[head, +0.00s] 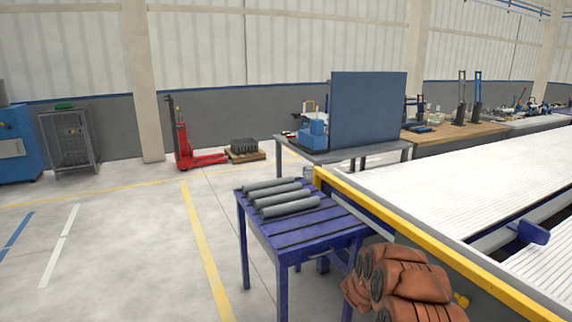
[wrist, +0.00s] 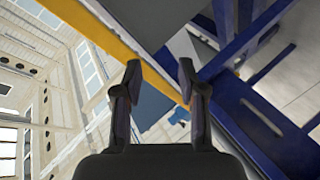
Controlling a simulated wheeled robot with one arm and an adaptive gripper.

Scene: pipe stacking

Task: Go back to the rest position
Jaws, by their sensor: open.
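My gripper (wrist: 160,76) shows in the wrist view with its two dark fingers apart and nothing between them. It is not identifiable in the head view. In the head view, three grey pipes (head: 286,199) lie side by side on the left part of a blue slatted table (head: 318,232). The pipes do not show in the wrist view. The wrist view is strongly tilted, with blue framework (wrist: 265,125) at right and a yellow edge (wrist: 95,27) at upper left. I cannot tell the gripper's distance from them.
A wide conveyor (head: 455,185) with a yellow rail (head: 425,248) runs along the right, close to the blue table. A workbench with a blue panel (head: 368,108) stands behind. A red pallet truck (head: 183,140) is farther back. The floor at left (head: 110,245) is clear.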

